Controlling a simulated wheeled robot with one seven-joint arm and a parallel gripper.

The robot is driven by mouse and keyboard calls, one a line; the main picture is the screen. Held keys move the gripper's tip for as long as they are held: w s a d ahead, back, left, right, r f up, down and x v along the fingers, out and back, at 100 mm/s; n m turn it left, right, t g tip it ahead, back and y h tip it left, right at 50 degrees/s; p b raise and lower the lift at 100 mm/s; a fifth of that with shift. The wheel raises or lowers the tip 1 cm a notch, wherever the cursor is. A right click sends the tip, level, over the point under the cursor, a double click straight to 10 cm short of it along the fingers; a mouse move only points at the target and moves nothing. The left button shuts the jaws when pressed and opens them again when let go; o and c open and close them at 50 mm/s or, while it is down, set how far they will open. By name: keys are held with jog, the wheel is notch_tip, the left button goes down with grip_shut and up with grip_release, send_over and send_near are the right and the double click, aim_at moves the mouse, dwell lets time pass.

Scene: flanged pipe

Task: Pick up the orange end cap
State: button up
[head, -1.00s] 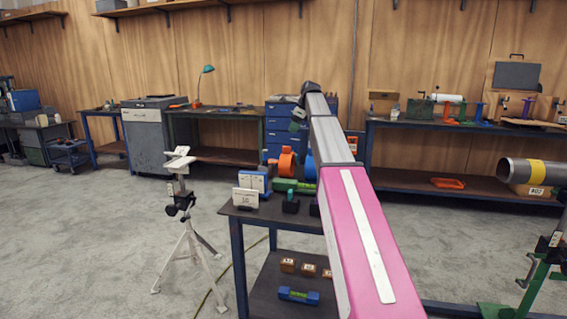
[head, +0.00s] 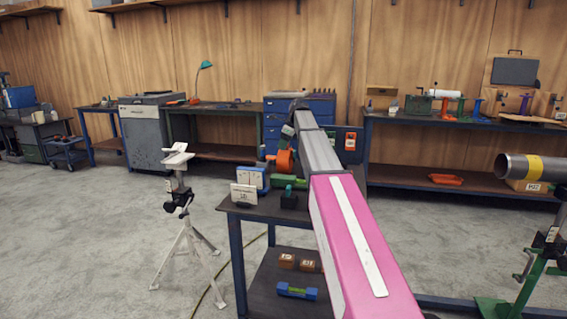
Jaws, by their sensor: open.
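An orange end cap (head: 284,161) stands on the dark table in the middle of the head view, just left of my arm. It is small in the picture, and my arm's far part comes close to it or covers part of it. My arm reaches forward and away over the table. Its far joint bends downward above the cap. I cannot make out my gripper's fingers, which are hidden or too small to see there, so I cannot tell whether they touch the cap.
A white tripod stand (head: 183,225) stands left. A grey pipe (head: 520,168) with a yellow band is at right. The floor at left is mostly clear.

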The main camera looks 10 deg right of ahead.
jog(key=shift+a+f, duration=0.1)
jog(key=shift+f, duration=0.1)
jog(key=shift+c, duration=0.3)
grip_shut()
jog(key=shift+r, duration=0.1)
notch_tip(320, 180, up, 4)
jog(key=shift+w, duration=0.1)
jog(key=s+a+r, duration=0.4)
jog(key=a+r, duration=0.3)
jog(key=a, duration=0.3)
jog(key=shift+s+a, duration=0.3)
jog(key=shift+s, duration=0.1)
